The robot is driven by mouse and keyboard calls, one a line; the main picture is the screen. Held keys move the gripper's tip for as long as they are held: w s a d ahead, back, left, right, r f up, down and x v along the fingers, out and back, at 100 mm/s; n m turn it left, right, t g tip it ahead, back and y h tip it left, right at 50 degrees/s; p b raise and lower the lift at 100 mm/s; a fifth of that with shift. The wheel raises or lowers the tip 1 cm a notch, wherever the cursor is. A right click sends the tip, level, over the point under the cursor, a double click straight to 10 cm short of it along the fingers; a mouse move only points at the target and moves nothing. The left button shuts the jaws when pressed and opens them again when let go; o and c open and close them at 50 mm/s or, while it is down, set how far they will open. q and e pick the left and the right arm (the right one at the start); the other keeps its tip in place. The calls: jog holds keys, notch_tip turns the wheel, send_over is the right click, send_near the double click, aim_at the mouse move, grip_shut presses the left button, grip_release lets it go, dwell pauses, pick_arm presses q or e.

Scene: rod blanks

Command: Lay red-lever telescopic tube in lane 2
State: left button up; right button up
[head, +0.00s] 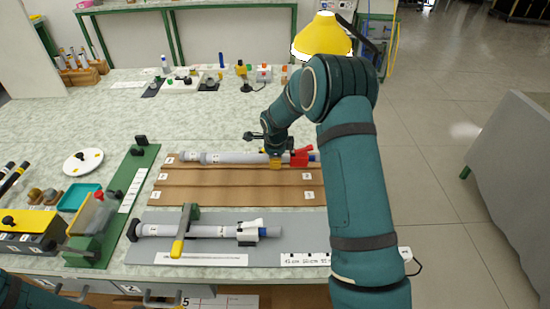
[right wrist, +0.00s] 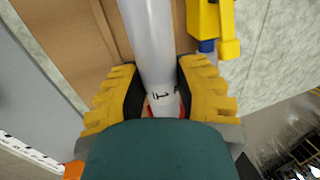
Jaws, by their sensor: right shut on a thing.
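The red-lever telescopic tube (head: 225,157) is light grey, with a red lever (head: 301,156) and a blue end at its right. It lies level along the far edge of the brown laned board (head: 235,196); I cannot tell whether it touches the board. My right gripper (head: 275,158) is shut on it just left of the lever. In the right wrist view the tube (right wrist: 150,45) runs between the yellow-and-black fingers (right wrist: 157,95), with red showing beneath. The board's small number labels are too small to read surely. My left gripper is out of view.
A second grey tube (head: 195,231) with a white lever lies on the grey mat (head: 225,246), under a green-and-yellow bar (head: 183,235). A green rail (head: 122,210), white plate (head: 83,162) and teal tray (head: 80,197) stand left. Small devices line the back. The board's nearer lanes look empty.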

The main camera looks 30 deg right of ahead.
aim_at(275, 177)
jog(key=shift+f+b, duration=1.9)
jog(key=shift+f, duration=0.9)
jog(key=shift+f, duration=0.5)
jog(key=o, duration=0.9)
jog(key=shift+f, duration=0.1)
jog(key=shift+s+f, duration=0.1)
jog(key=shift+f, duration=0.05)
jog(key=shift+a, duration=0.1)
jog(key=v, duration=1.2)
jog(key=shift+r, duration=0.3)
